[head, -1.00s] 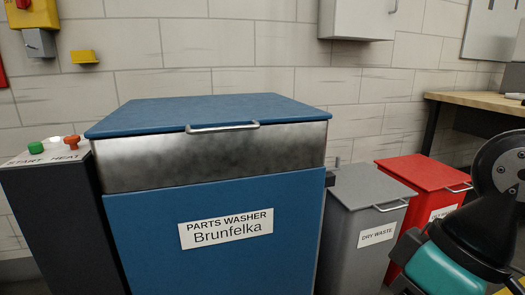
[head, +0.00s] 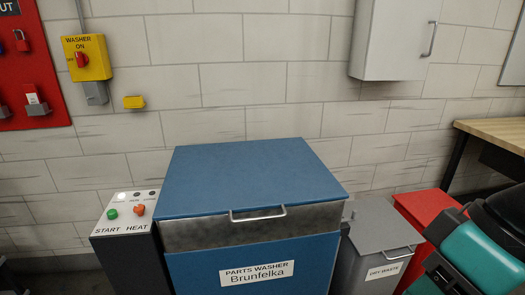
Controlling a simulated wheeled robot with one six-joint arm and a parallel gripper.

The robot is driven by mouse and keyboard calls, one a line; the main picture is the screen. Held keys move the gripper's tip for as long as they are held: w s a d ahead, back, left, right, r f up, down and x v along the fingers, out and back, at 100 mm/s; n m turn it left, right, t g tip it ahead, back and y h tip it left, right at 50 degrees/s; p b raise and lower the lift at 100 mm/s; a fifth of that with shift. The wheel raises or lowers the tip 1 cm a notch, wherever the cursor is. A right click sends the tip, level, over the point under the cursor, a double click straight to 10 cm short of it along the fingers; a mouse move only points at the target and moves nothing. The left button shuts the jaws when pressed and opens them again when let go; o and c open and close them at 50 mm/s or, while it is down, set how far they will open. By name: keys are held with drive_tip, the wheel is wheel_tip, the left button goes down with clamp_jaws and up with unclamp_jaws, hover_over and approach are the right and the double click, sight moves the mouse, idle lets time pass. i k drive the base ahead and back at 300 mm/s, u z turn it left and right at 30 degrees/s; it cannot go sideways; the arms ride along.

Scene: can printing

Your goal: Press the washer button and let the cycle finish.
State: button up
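The parts washer (head: 250,258), labelled "Brunfelka", stands in the middle of the head view. Its blue lid (head: 250,178) is down, with a bar handle (head: 258,214) at the front. A dark control pedestal stands at its left, with a pale sloped panel (head: 122,224). The panel carries a green START button (head: 111,213) and an orange-red HEAT knob (head: 139,209). Of the small lamps along its top, the left one (head: 121,196) looks bright white and the others dark. My gripper is out of view; only teal and black parts of my arm show at lower right.
A yellow "WASHER ON" switch box (head: 87,57) with a red knob is on the wall, beside a red padlock board (head: 30,75). A grey dry waste bin (head: 378,228) and a red bin (head: 425,207) stand right of the washer. A wall cabinet (head: 390,40) hangs above; a workbench (head: 495,130) is far right.

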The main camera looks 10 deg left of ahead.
sight(113, 214)
drive_tip(key=u, duration=1.4)
